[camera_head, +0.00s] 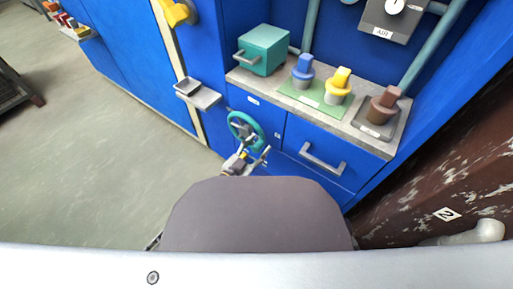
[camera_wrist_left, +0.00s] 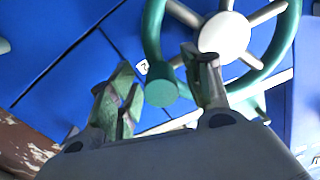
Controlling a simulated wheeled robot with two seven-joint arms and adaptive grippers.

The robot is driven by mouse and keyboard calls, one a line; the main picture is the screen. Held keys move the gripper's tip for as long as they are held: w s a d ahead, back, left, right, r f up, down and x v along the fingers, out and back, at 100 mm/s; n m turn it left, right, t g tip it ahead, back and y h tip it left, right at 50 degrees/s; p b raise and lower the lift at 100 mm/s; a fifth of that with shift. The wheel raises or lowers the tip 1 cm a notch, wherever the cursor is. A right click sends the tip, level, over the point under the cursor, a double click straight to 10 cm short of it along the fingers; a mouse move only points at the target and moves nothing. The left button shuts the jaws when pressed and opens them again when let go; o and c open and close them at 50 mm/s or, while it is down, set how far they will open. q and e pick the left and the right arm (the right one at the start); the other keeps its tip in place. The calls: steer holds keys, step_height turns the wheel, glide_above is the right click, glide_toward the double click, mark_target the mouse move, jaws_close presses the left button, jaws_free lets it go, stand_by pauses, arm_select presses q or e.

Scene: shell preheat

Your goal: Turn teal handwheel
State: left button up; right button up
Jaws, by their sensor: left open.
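The teal handwheel (camera_head: 258,131) is on the blue cabinet front, below the grey counter. In the left wrist view its teal rim (camera_wrist_left: 152,38), pale hub and spokes fill the top right. Its round teal knob (camera_wrist_left: 162,92) shows between my fingers in that view. My left gripper (camera_head: 251,156) is at the lower side of the wheel in the head view. Its two fingers (camera_wrist_left: 164,88) are apart, one on each side of the knob, with visible gaps. I cannot tell whether either finger touches it. My right gripper is in neither view.
The counter (camera_head: 355,134) above holds a teal box (camera_head: 264,48) and blue, yellow and brown handled pieces. A drawer handle (camera_head: 322,162) sticks out right of the wheel. A small grey shelf (camera_head: 207,99) juts out at left.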

arm_select(q)
steer(key=shift+c, duration=0.5)
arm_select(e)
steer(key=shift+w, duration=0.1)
arm_select(q)
jaws_close()
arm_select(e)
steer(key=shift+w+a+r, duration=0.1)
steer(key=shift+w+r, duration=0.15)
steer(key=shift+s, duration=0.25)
arm_select(q)
steer(key=shift+m+p, duration=0.3)
steer(key=shift+p, duration=0.05)
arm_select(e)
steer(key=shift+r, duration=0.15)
